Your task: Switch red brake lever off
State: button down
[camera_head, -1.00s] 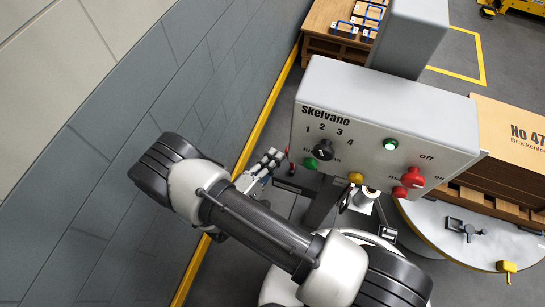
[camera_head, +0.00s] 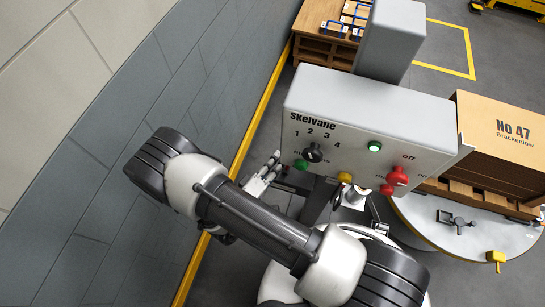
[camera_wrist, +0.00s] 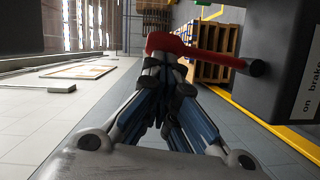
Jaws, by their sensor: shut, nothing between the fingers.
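My gripper (camera_wrist: 165,62) is shut and empty. Its fingertips overlap the lever's left part in the wrist view; I cannot tell whether they touch it. In the head view my gripper (camera_head: 270,168) is beside the left edge of the Skelvane control box (camera_head: 370,125). The lever cannot be made out clearly there.
The box front carries a black selector (camera_head: 312,152), a red off/on knob (camera_head: 398,176) and small coloured buttons. A grey wall (camera_head: 150,110) runs along the left, with a yellow floor line. A wooden crate (camera_head: 500,145) and round table (camera_head: 460,215) stand at right.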

jog(key=shift+s+d+r+m+y+p, duration=0.15)
jog(key=shift+s+d+m+p, duration=0.15)
jog(key=shift+d, duration=0.4)
jog(key=shift+s+d+f+m+y+p, duration=0.1)
jog(key=shift+s+d+m+y+p, duration=0.1)
jog(key=shift+d+m, duration=0.35)
jog(key=shift+d, duration=0.15)
jog(key=shift+r, duration=0.1)
